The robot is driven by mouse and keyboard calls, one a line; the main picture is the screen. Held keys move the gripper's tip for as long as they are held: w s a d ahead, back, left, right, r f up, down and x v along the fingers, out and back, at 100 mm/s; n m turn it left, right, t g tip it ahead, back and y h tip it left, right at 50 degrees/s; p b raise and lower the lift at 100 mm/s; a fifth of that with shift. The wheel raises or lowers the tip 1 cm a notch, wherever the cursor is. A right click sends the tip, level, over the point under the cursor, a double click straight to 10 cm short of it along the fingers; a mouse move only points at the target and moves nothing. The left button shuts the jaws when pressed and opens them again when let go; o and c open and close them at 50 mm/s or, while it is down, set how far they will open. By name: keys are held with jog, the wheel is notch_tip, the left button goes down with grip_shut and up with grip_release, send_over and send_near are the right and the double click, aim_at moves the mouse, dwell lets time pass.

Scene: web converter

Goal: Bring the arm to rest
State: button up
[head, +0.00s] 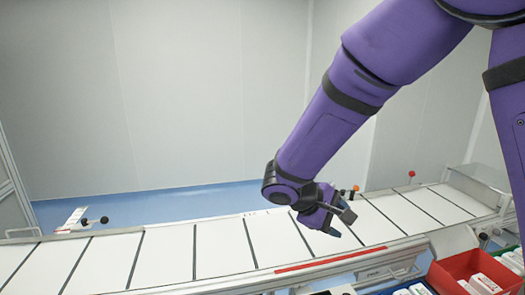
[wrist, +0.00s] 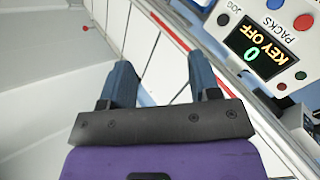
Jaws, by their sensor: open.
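My purple arm reaches down from the top right of the head view. My gripper (head: 345,222) hangs above the white conveyor, with its fingers pointing down and to the right. In the wrist view my gripper (wrist: 162,75) shows two blue fingers held apart, with nothing between them. No object is held.
The white conveyor (head: 220,245) with dark cross strips runs across the head view. A red bin (head: 440,274) with white packs stands at the lower right. A control panel (wrist: 262,45) reading "KEY OFF" and "0" is at the upper right of the wrist view.

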jog(key=s+d+r+m+g+y, duration=0.1)
jog(key=s+d+r+m+y, duration=0.4)
jog(key=s+d+r, duration=0.55)
jog(key=s+d+r+m+t+y, duration=0.3)
jog(key=s+r, duration=0.3)
jog(key=s, duration=0.5)
jog(key=shift+s+m+t+y, duration=0.15)
jog(key=shift+m+t+y, duration=0.3)
jog(key=shift+y, duration=0.25)
jog(key=shift+c, duration=0.3)
dwell(0.4)
